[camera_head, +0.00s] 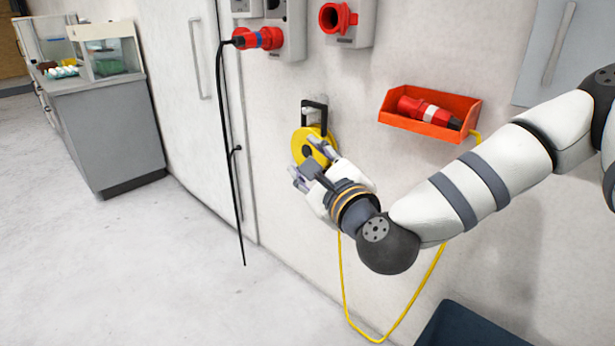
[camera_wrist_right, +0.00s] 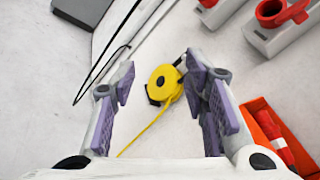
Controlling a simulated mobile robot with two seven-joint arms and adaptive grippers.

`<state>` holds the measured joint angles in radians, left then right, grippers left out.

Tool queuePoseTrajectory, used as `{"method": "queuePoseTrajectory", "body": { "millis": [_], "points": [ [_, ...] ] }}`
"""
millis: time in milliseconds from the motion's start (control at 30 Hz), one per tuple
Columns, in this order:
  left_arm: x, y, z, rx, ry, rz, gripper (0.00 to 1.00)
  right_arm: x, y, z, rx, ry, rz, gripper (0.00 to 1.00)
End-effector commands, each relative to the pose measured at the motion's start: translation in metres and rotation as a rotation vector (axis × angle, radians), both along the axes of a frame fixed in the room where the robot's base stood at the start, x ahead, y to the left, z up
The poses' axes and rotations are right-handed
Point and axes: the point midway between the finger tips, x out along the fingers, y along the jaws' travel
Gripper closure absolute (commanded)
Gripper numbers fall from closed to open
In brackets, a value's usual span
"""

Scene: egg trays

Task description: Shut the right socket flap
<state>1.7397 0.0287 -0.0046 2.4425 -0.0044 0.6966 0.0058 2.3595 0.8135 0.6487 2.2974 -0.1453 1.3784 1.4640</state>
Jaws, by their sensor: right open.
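The right socket (camera_head: 347,22) is a grey wall box with a red round mouth at the top of the head view. Its dark opening shows, and a red flap (camera_head: 350,17) appears to stand off to the right side of it. In the right wrist view the socket box (camera_wrist_right: 268,36) is at the top right with its red part (camera_wrist_right: 284,12). My right gripper (camera_head: 314,166) is open and empty, below and left of the socket, in front of the yellow cable reel (camera_head: 323,134). Its spread fingers (camera_wrist_right: 160,82) show in the wrist view. My left gripper is out of view.
A red plug (camera_head: 262,38) with a black hanging cable sits in the left socket (camera_head: 290,40). An orange wall bin (camera_head: 467,105) holds a red and white connector (camera_head: 425,110); a yellow cable loops below. A grey cabinet (camera_head: 105,130) stands at left. The floor there is clear.

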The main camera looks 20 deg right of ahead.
Motion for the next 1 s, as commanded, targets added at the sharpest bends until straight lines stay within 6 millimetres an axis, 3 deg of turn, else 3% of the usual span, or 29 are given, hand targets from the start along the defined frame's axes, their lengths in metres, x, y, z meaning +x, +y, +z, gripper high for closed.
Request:
{"method": "queuePoseTrajectory", "body": {
  "millis": [133, 667, 767, 833, 900, 967, 1000],
  "points": [
    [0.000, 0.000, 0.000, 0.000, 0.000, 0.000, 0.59, -0.002, 0.005, -0.012, -0.037, 0.030, 0.018, 0.59],
    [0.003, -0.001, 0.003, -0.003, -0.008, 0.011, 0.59, -0.004, 0.009, -0.020, -0.061, 0.050, 0.032, 0.59],
    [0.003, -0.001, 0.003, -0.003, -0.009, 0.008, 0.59, -0.020, 0.031, -0.072, -0.226, 0.179, 0.130, 0.59],
    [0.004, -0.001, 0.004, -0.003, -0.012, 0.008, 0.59, -0.047, 0.050, -0.129, -0.417, 0.315, 0.257, 0.59],
    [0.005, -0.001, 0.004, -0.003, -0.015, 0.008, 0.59, -0.085, 0.065, -0.188, -0.619, 0.451, 0.417, 0.59],
    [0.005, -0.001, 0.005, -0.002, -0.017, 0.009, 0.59, -0.125, 0.072, -0.233, -0.785, 0.553, 0.570, 0.59],
    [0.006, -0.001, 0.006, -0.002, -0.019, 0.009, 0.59, -0.154, 0.074, -0.260, -0.891, 0.615, 0.682, 0.59]
  ]
}}
